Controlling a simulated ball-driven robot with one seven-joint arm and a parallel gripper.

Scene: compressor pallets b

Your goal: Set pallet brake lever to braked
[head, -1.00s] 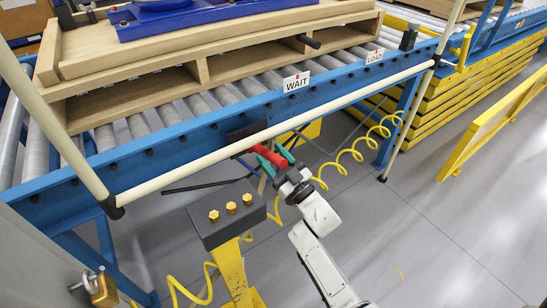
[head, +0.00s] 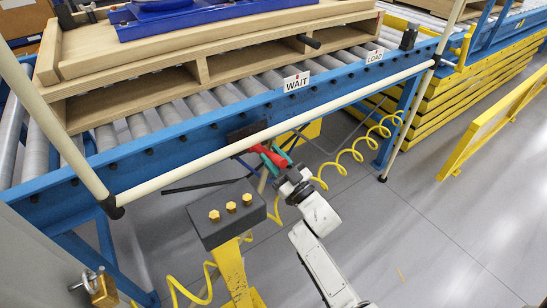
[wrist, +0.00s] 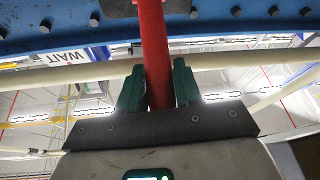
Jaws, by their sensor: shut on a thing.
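The red brake lever (head: 266,151) sticks out below the front beam of the blue roller conveyor, under the WAIT sign. In the wrist view the red lever (wrist: 154,50) runs up between my two green fingers toward the blue beam. My gripper (head: 274,158) is shut on the lever; the fingers also show on either side of it in the wrist view (wrist: 158,88). The lever's pivot is mostly hidden behind the cream rail. A wooden pallet (head: 130,97) with a blue part on it rests on the rollers above.
A cream rail (head: 230,138) runs along the conveyor's front, close to my gripper. A dark box with yellow buttons (head: 228,212) stands on a yellow post just left of my arm. A coiled yellow hose (head: 345,155) hangs to the right.

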